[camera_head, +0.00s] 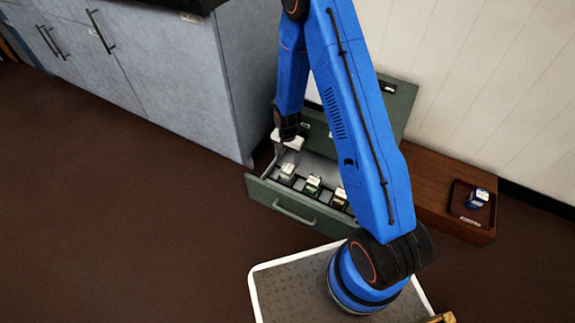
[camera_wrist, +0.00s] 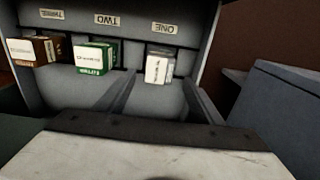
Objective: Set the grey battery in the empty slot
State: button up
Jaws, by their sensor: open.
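The grey battery (camera_head: 287,171) stands in the left slot of the open green drawer (camera_head: 266,192). In the wrist view the grey battery (camera_wrist: 158,68) is by the label ONE, which appears upside down. My gripper (camera_head: 287,155) is open just above it. In the wrist view my gripper (camera_wrist: 160,88) has one finger to each side of the battery's near end; I cannot tell whether they touch it. A green battery (camera_head: 313,184) stands by label TWO and a brown one (camera_head: 339,197) by THREE. My arm hides the drawer's right part, so any further slot is unseen.
A blue battery (camera_head: 478,198) sits on a dark red tray (camera_head: 459,207) on the low wooden cabinet (camera_head: 432,190) at right. Grey cabinets (camera_head: 170,70) stand at left. The brown floor left of the drawer is clear.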

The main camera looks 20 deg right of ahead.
jog(key=shift+r, duration=2.35)
jog(key=s+d+r+n+t, duration=0.15)
jog(key=s+r, duration=0.25)
jog(key=r, duration=1)
jog(key=s+d+r+n+t, duration=0.15)
jog(key=s+r, duration=0.25)
jog(key=r, duration=1.1)
jog(key=s+d+r+n, duration=0.1)
jog(key=s+r+n, duration=0.1)
jog(key=s+r, duration=0.3)
jog(key=s+d+r+n+t, duration=0.1)
jog(key=s+r, duration=0.5)
jog(key=s, duration=0.6)
jog(key=s+d+r+n, duration=0.2)
jog(key=s+r, duration=0.3)
jog(key=s, duration=0.4)
jog(key=shift+r+n+t, duration=0.25)
jog(key=shift+n+t, duration=0.15)
jog(key=shift+n, duration=0.1)
